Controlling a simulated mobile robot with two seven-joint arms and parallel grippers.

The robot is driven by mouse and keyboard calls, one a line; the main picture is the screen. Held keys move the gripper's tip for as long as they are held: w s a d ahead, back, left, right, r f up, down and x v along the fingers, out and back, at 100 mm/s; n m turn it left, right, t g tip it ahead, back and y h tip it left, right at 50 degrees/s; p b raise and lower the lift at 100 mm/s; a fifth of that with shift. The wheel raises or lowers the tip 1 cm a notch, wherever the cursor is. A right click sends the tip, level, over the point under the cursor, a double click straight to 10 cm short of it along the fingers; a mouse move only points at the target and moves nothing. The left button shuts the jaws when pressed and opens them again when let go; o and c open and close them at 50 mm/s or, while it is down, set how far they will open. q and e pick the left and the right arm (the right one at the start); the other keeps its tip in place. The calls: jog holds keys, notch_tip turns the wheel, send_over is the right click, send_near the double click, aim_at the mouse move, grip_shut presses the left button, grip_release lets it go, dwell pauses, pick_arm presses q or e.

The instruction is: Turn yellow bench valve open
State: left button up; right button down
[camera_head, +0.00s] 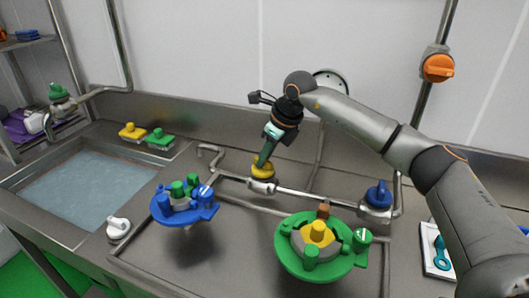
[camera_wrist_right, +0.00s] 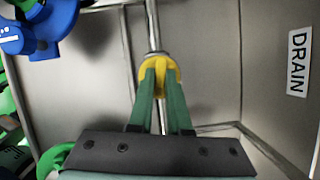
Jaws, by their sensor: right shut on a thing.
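The yellow bench valve (camera_head: 262,170) sits on a metal pipe fitting (camera_head: 262,185) at the middle of the steel bench. My right gripper (camera_head: 264,160) reaches down from above with its green fingers on the yellow valve. In the right wrist view, the two green fingers (camera_wrist_right: 160,80) are shut on the yellow handle (camera_wrist_right: 160,66), one on each side. The handle is partly hidden between the fingers. The left gripper is not in view.
A blue valve (camera_head: 378,195) stands on the pipe to the right. A water-filled sink (camera_head: 85,190) is at left. A DRAIN label (camera_wrist_right: 298,62) shows.

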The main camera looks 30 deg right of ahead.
jog(key=shift+n+g+y+p, duration=0.3)
jog(key=shift+n+p, duration=0.2)
jog(key=shift+n, duration=0.6)
jog(key=c, duration=0.9)
grip_release()
jog(key=shift+o, duration=0.2)
jog(key=v, duration=1.2)
jog(key=shift+d+r, duration=0.15)
jog(key=shift+r, duration=0.1)
